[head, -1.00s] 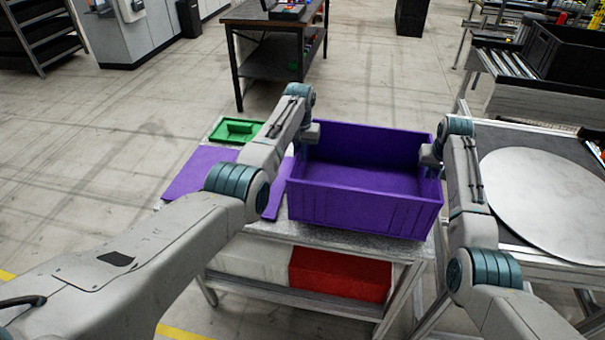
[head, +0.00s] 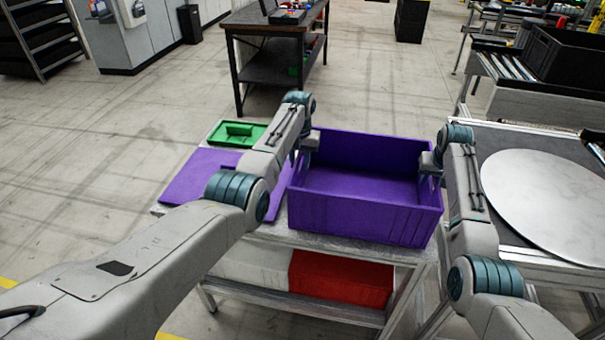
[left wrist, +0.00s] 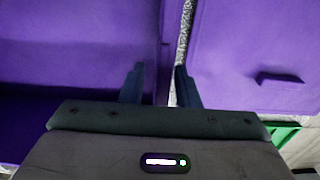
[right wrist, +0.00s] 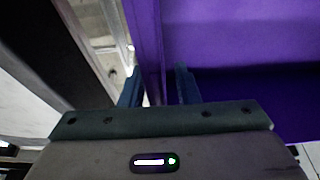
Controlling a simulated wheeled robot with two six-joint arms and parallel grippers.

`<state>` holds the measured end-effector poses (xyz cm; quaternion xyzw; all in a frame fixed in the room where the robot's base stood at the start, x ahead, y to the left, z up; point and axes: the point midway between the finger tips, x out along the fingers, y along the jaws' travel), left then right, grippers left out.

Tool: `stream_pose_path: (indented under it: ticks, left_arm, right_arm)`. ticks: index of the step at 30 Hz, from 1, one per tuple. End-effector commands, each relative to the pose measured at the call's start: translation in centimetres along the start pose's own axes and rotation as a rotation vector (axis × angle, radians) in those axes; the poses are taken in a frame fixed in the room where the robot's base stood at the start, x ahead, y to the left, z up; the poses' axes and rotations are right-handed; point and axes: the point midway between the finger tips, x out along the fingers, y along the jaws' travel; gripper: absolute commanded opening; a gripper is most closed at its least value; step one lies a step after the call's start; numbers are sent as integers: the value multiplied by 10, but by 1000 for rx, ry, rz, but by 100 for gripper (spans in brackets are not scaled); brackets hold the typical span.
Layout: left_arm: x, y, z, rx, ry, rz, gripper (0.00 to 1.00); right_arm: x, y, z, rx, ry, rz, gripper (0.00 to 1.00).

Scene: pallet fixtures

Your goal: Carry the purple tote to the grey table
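The purple tote (head: 365,208) is open-topped, looks empty and sits level on a light-grey-topped workbench (head: 262,232). My left gripper (left wrist: 160,85) is at the tote's left wall, one finger inside and one outside, with gaps visible beside the wall. My right gripper (right wrist: 158,85) straddles the right wall the same way, its fingers apart. In the head view, the left gripper (head: 308,145) and right gripper (head: 430,165) are partly hidden by my arms and the tote. A table with a dark grey top (head: 490,140) stands at right; which table is the grey one is unclear.
A purple flat panel (head: 195,175) and a green tray (head: 237,134) lie left of the tote. A red box (head: 340,278) is on the shelf below. A round pale disc (head: 550,195) covers much of the right table. Open floor (head: 110,150) lies left.

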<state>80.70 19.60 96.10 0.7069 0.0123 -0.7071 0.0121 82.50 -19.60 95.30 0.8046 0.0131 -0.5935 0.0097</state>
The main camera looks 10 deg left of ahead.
Motion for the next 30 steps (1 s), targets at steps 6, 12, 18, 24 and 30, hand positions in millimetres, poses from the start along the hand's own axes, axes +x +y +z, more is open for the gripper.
stream_pose_path:
  ticks: [6,12,18,24,30]
  left_arm:
    - [-32,0,-1,0,6,0,29]
    - [-76,0,-1,0,5,0,29]
    - [-107,0,0,0,3,0,29]
    - [-118,0,0,0,1,0,29]
    - [-118,0,0,0,1,0,29]
  right_arm:
    - [0,0,0,0,0,0,29]
    - [0,0,0,0,0,-1,29]
    - [0,0,0,0,0,-1,29]
    - [-4,0,0,0,1,-1,29]
    - [-31,0,-1,0,5,-1,29]
